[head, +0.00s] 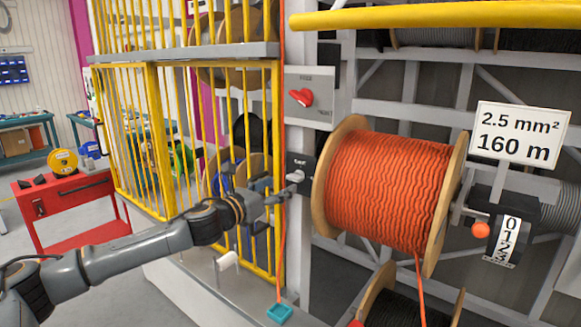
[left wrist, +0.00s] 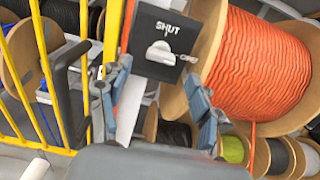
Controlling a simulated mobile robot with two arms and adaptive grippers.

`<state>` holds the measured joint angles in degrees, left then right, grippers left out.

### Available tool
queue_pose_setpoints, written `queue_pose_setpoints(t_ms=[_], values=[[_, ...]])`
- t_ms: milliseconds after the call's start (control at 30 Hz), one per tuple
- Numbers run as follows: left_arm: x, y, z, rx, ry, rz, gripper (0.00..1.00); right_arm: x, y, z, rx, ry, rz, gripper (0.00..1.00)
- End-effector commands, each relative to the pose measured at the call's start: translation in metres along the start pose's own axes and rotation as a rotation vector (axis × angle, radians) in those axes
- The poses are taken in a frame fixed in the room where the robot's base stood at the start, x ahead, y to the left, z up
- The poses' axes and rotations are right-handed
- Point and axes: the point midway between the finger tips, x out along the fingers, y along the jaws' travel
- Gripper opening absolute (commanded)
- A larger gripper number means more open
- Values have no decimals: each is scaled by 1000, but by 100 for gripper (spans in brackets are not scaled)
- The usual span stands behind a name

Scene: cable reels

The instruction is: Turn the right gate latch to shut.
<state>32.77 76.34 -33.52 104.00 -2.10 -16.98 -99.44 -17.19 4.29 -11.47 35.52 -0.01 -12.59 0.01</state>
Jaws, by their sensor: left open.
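The right gate latch (head: 298,175) is a small black plate with a pale grey turn knob, on the post between the yellow gate and the orange reel. In the left wrist view the knob (left wrist: 160,53) sits below the word SHUT, with another word, seemingly OPEN, at its right. The knob's ridge looks roughly level, towards that right-hand word. My left gripper (head: 277,191) is open and empty, just in front and to the left of the latch. In the left wrist view its two fingers (left wrist: 158,80) are spread below the plate, apart from the knob. My right gripper is out of view.
The yellow barred gate (head: 155,135) stands left of the latch. A large reel of orange cable (head: 385,190) is close on its right. A red knob (head: 302,97) on a grey panel is above. A yellow bar (head: 430,16) crosses the top right. A red cart (head: 65,200) stands far left.

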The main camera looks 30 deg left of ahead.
Motion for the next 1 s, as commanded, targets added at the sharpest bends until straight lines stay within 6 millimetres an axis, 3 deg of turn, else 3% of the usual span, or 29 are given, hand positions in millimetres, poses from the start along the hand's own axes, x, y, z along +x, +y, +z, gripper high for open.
queue_pose_setpoints(t_ms=[33, 300, 733, 1000], values=[[10, -1, 7, -6, -3, -1, 64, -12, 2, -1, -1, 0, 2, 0], [48, 0, 3, -2, -1, 1, 64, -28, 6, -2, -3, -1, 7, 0], [58, 0, -1, 1, 1, -1, 64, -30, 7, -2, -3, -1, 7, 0], [58, 0, 0, 1, 0, -1, 11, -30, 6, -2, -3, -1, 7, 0]])
